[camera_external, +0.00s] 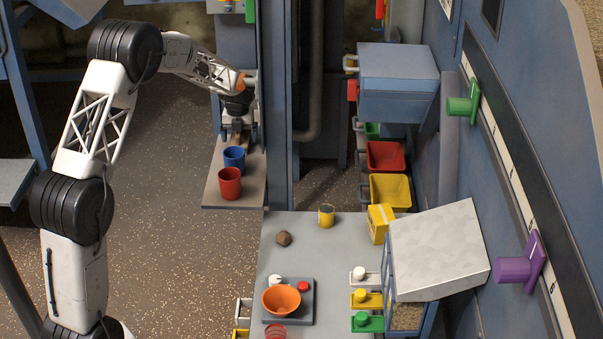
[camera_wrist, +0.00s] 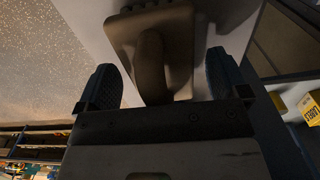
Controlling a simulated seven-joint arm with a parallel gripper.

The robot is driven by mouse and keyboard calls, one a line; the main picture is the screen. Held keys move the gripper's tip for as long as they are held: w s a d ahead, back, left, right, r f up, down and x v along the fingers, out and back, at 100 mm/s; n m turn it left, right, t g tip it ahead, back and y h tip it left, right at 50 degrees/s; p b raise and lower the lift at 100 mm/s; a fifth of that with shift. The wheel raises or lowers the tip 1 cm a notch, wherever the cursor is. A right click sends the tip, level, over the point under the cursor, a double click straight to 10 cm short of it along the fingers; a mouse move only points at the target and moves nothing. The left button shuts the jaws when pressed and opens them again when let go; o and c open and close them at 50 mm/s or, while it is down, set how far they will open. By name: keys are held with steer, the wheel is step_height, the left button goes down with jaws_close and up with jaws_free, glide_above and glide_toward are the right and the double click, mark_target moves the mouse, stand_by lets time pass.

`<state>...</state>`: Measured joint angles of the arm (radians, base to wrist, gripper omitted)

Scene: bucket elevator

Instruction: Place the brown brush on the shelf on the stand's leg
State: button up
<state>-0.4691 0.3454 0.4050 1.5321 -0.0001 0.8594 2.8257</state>
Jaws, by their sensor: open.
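The brown brush (camera_wrist: 152,50) shows in the wrist view, with its wide head at the top and its handle running down between my fingers. My gripper (camera_wrist: 163,78) is open, with one dark finger on each side of the handle and a gap on both sides. In the external view my gripper (camera_external: 239,131) is over the back part of the shelf (camera_external: 215,192) on the stand's leg (camera_external: 277,110). The brush is mostly hidden there by my gripper. It appears to lie on the shelf, but the contact is not clear.
A blue cup (camera_external: 234,158) and a red cup (camera_external: 230,184) stand on the shelf in front of my gripper. The grey table (camera_external: 330,250) holds an orange bowl (camera_external: 281,299), a brown lump (camera_external: 284,239), a yellow can (camera_external: 326,215) and a yellow box (camera_external: 380,222).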

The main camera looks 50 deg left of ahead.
mark_target(231, 143)
steer(key=shift+r, duration=5.1)
steer(key=shift+s+r, duration=0.1)
steer(key=shift+r, duration=0.25)
steer(key=s+d+r+n+t, duration=0.2)
steer(key=s+d+r+n, duration=0.3)
steer(key=r, duration=0.5)
steer(key=s+d+r+n+t, duration=0.1)
steer(key=s+d+r+n, duration=0.2)
steer(key=s+r+n, duration=0.45)
steer(key=s+d+r+n, duration=0.2)
steer(key=s+d+n, duration=0.6)
steer(key=s+d, duration=1.3)
steer(key=s+d+f+n, duration=0.3)
steer(key=s+d, duration=0.2)
steer(key=s, duration=0.3)
steer(key=s+d+f+n, duration=0.3)
steer(key=s+d+f, duration=0.1)
steer(key=s+d, duration=0.2)
steer(key=shift+s+d+f, duration=0.15)
steer(key=shift+s+d, duration=0.05)
steer(key=shift+s, duration=0.7)
